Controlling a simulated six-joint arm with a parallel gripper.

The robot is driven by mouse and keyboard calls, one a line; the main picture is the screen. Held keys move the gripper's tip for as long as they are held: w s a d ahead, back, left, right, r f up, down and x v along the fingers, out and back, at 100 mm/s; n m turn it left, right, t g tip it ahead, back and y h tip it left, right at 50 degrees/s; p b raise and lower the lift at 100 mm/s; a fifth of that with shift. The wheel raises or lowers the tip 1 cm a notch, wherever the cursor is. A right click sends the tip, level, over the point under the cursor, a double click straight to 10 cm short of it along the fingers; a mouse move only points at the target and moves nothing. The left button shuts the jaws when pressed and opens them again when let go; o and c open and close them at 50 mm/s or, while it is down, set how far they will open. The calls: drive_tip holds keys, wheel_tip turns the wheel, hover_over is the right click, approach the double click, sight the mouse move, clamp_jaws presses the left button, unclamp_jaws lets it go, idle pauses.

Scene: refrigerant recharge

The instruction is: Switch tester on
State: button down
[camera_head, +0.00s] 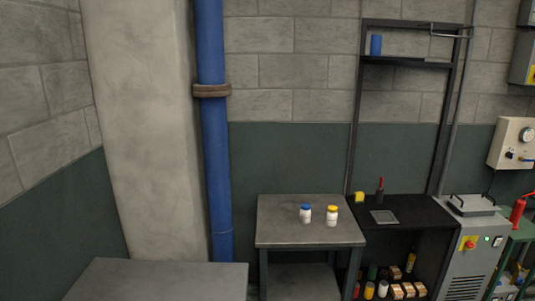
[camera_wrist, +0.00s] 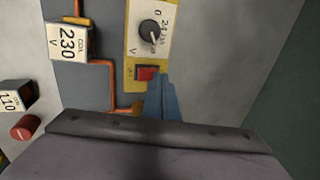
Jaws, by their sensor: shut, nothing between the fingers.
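In the wrist view a yellow tester plate (camera_wrist: 134,45) carries a black round knob (camera_wrist: 151,33) with markings around it. Below the knob is a red switch (camera_wrist: 148,73). My gripper (camera_wrist: 158,82) shows as narrow blue fingers, shut and empty, with the tips at the lower right of the red switch. They overlap its edge in the picture; I cannot tell whether they touch it. I cannot tell which way the switch is set. My gripper is not in the head view, and I cannot make out the tester there.
Left of the tester are a coil labelled 230 V (camera_wrist: 69,42), an orange line (camera_wrist: 109,75), a box labelled 110 (camera_wrist: 14,94) and a red knob (camera_wrist: 26,127). In the head view, two bottles (camera_head: 318,215) stand on a grey table (camera_head: 285,236) beside a black shelf unit (camera_head: 410,220).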

drive_tip(key=shift+r+p, duration=1.6)
drive_tip(key=shift+r, duration=1)
drive_tip(key=shift+w+d, duration=0.2)
drive_tip(key=shift+w, duration=0.05)
drive_tip(key=w+d+r+h+b, duration=0.15)
drive_tip(key=w+d, duration=0.25)
drive_tip(key=d, duration=0.5)
drive_tip(key=w+d+r+t, duration=0.1)
drive_tip(key=w+d+r, duration=0.3)
drive_tip(key=d, duration=0.5)
drive_tip(key=w+d+r, duration=0.1)
drive_tip(key=w+d, duration=0.4)
drive_tip(key=d, duration=0.4)
drive_tip(key=s+d+r+h+b, duration=0.1)
drive_tip(key=s+d, duration=0.2)
drive_tip(key=d, duration=1.3)
drive_tip(key=s+d+g+b, duration=0.1)
drive_tip(key=s+d, duration=0.8)
drive_tip(key=d, duration=0.1)
drive_tip(key=shift+s+d+f+h, duration=0.15)
drive_tip(key=shift+d+f+h, duration=0.2)
drive_tip(key=shift+d+h, duration=0.1)
